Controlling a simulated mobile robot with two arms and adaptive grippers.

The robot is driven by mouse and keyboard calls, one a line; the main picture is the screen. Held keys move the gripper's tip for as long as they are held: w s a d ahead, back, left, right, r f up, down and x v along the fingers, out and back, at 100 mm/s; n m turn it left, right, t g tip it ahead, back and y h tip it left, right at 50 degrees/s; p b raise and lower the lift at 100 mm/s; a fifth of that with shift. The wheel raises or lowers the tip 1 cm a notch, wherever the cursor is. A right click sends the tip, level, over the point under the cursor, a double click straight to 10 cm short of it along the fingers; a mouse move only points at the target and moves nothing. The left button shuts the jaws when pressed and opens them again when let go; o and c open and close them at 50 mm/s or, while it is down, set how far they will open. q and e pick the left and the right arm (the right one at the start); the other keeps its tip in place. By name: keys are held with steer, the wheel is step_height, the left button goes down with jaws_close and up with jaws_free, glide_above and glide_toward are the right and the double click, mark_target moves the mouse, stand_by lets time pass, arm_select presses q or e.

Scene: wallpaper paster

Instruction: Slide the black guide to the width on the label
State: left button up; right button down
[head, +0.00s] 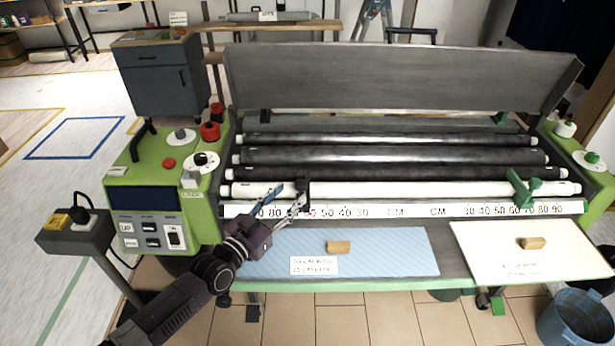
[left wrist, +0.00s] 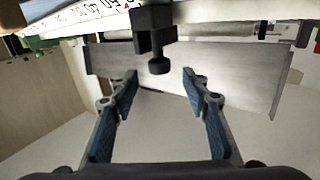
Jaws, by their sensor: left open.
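The black guide (head: 302,192) sits on the left half of the white number scale (head: 384,211), near the 60 mark, which it and my gripper partly cover. In the left wrist view the guide (left wrist: 154,28) hangs above with a round black knob (left wrist: 158,66) pointing down. My left gripper (head: 291,203) is open beside the guide; in the left wrist view its fingers (left wrist: 164,84) stand apart on either side below the knob, not closed on it. The label (head: 314,265) lies on the blue sheet (head: 395,250); its small print seems to start with 50 CM WIDE.
A green guide (head: 524,187) stands on the scale's right half. Wooden blocks rest on the blue sheet (head: 339,247) and the cream sheet (head: 533,243). Rollers (head: 390,157) lie behind the scale. A green control panel (head: 160,200) is left, a blue bucket (head: 577,318) lower right.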

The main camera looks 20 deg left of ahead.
mark_target(298, 187)
arm_select(q)
steer(key=x, duration=0.3)
steer(key=shift+w+d+r, duration=0.15)
steer(key=shift+w+r, duration=0.05)
steer(key=shift+w, duration=0.05)
steer(key=shift+x, duration=1.1)
steer(key=shift+w+f, duration=0.1)
steer(key=shift+w, duration=0.25)
steer(key=shift+d, duration=0.1)
steer(key=c, duration=0.7)
jaws_close()
arm_select(e)
steer(key=shift+g, duration=0.3)
steer(key=s, duration=0.2)
steer(key=s+a, duration=0.1)
steer(key=s, duration=0.1)
steer(key=shift+r, duration=0.1)
